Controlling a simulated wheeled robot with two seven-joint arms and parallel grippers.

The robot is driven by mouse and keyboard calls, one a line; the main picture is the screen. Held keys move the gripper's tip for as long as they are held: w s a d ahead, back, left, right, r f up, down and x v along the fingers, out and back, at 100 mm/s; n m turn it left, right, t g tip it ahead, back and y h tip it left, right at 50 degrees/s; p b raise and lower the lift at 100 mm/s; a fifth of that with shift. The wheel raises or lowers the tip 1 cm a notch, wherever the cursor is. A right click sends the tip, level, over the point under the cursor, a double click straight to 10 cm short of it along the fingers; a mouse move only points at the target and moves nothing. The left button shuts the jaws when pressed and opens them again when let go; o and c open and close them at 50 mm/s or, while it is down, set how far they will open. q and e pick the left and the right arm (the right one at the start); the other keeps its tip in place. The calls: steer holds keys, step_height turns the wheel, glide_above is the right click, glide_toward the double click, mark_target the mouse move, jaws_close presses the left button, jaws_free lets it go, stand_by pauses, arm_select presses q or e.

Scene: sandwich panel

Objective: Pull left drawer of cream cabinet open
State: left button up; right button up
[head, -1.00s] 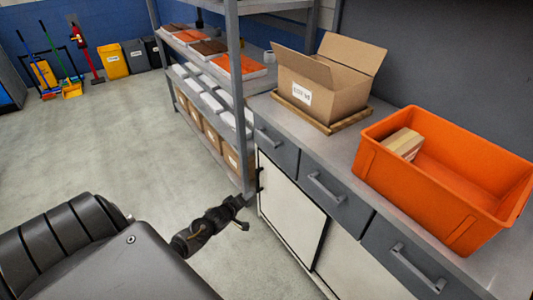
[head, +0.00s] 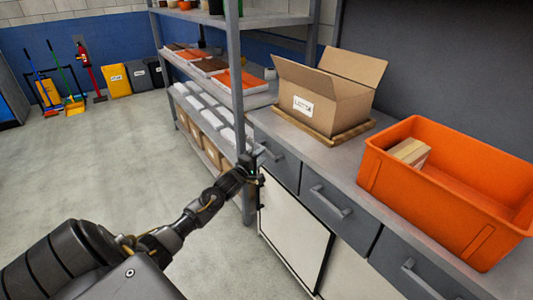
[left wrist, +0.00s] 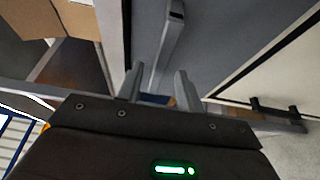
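The cream cabinet has pale doors (head: 290,232) below a row of grey drawers. Its left drawer (head: 284,166) has a grey front that looks flush with the cabinet, and a bar handle partly hidden by my gripper in the head view. My left gripper (head: 253,164) is at this drawer's front, by the handle. In the left wrist view the gripper (left wrist: 158,88) is open, its two fingers apart, with the handle (left wrist: 171,42) running down toward the gap between them. I cannot tell whether the fingers touch the handle. My right gripper is not in view.
The middle drawer (head: 340,208) and a right drawer (head: 400,258) have similar handles. A cardboard box (head: 325,95) and an orange crate (head: 440,200) stand on the counter. A grey shelf post (head: 237,90) rises close to my left gripper. The floor at left is clear.

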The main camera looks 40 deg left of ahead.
mark_target(265, 153)
arm_select(q)
steer(key=shift+w+a, duration=0.2)
steer(key=shift+w, duration=1.8)
steer(key=shift+c, duration=0.3)
jaws_close()
